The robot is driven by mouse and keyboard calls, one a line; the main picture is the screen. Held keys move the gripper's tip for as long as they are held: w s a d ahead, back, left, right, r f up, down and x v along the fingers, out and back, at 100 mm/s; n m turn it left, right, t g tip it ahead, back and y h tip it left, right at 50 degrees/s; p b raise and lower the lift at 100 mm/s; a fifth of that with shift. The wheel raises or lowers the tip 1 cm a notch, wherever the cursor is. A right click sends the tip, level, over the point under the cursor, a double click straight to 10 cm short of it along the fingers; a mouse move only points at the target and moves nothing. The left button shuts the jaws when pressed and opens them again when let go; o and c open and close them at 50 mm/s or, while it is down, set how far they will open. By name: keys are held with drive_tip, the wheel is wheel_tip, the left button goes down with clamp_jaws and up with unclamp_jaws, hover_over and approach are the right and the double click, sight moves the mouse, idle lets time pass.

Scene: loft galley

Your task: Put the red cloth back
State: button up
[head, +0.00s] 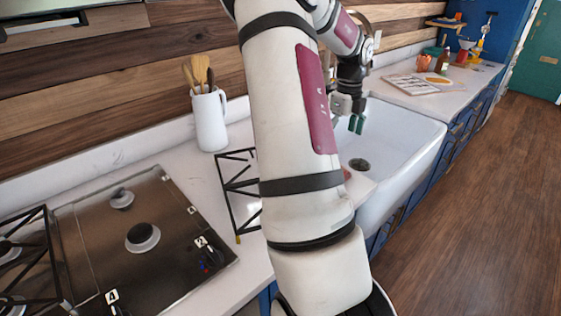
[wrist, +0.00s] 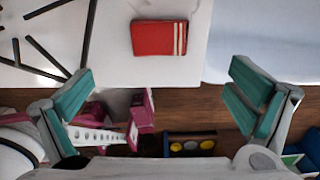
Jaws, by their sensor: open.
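The red cloth (wrist: 160,38) is a folded rectangle with pale stripes near its right end. In the wrist view it lies flat on the white counter near the front edge. In the head view my arm hides most of it, and only a small red bit (head: 346,174) shows beside the arm. My gripper (wrist: 160,72) is open, with its teal fingers wide apart and nothing between them. The cloth lies ahead of the fingertips, between their lines, apart from both. In the head view my gripper (head: 357,123) hangs over the sink area.
A white sink (head: 405,135) is right of the cloth. A black pan grate (head: 238,185) lies on the counter to its left, by the hob (head: 165,215). A white jug (head: 210,122) with wooden utensils stands by the wall. A magazine (head: 415,83) lies beyond the sink.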

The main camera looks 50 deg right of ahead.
drive_tip(key=w+a+r+n+t+y, duration=0.1)
drive_tip(key=w+a+r+n, duration=0.2)
drive_tip(key=a+n, duration=0.45)
drive_tip(key=w+a+r+n+t, duration=0.1)
drive_tip(key=w+a+r+n, duration=0.35)
drive_tip(key=a, duration=0.65)
drive_tip(key=w+a+r+n+t+y, duration=0.1)
drive_tip(key=w+a+r+n, duration=0.15)
drive_tip(key=a+n, duration=0.5)
drive_tip(key=s+a+r+n+t+h, duration=0.1)
drive_tip(key=s+a+n, duration=0.4)
drive_tip(key=a+n, duration=0.4)
drive_tip(key=s+a+r+n+t+h, duration=0.1)
drive_tip(key=s+a+r+n, duration=0.1)
drive_tip(key=s+a+n, duration=0.3)
drive_tip(key=a+n, duration=0.4)
drive_tip(key=a, duration=0.3)
drive_tip(key=shift+n, duration=0.35)
